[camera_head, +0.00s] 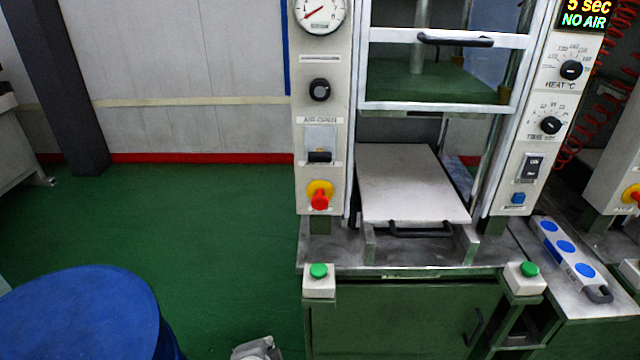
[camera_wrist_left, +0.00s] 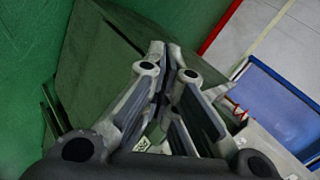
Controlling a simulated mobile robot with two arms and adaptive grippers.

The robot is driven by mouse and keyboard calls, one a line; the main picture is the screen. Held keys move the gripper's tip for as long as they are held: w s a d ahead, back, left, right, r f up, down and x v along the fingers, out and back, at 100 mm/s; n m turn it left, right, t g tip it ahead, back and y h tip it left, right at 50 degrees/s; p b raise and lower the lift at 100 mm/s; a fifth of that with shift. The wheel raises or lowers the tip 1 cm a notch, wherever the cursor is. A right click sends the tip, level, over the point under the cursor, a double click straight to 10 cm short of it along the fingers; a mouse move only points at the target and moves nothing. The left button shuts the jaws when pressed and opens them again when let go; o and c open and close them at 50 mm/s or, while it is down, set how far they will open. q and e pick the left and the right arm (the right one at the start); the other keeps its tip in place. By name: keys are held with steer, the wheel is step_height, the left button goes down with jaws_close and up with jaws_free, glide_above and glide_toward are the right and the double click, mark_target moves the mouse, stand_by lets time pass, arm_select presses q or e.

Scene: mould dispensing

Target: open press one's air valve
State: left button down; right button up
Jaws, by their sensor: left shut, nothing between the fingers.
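Press one (camera_head: 328,180) stands right of centre in the head view, with its door frame raised partly and a pale plate (camera_head: 408,180) below it. On its left panel, a black lever (camera_head: 319,157) lies horizontal on a small light plate under a label that seems to begin with "AIR". The display (camera_head: 585,18) reads "5 sec NO AIR". My left gripper (camera_head: 257,348) shows at the bottom edge, low and left of the press, well apart from the lever. In the left wrist view its fingers (camera_wrist_left: 170,75) are closed together and empty. My right gripper is not in view.
A pressure gauge (camera_head: 320,14), black knob (camera_head: 320,90) and red button on yellow (camera_head: 320,196) share the left panel. Green buttons (camera_head: 319,270) (camera_head: 529,269) flank the press front. A blue drum (camera_head: 80,315) stands at lower left. Green floor (camera_head: 200,220) between is clear.

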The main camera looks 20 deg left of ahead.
arm_select(q)
steer(key=w+r+m+t+y, duration=0.2)
steer(key=w+r+m+t, duration=0.2)
steer(key=w+r+m, duration=0.3)
steer(key=m+t, duration=0.8)
steer(key=m, duration=0.7)
glide_toward(320, 155)
step_height(320, 155, down, 5)
steer(key=s, duration=0.1)
steer(key=shift+s+d, duration=0.25)
steer(key=shift+d, duration=0.05)
steer(key=x, duration=0.6)
steer(key=p+x, duration=0.1)
steer(key=x, duration=0.3)
steer(key=shift+w+a+f, duration=0.1)
steer(key=shift+f, duration=0.15)
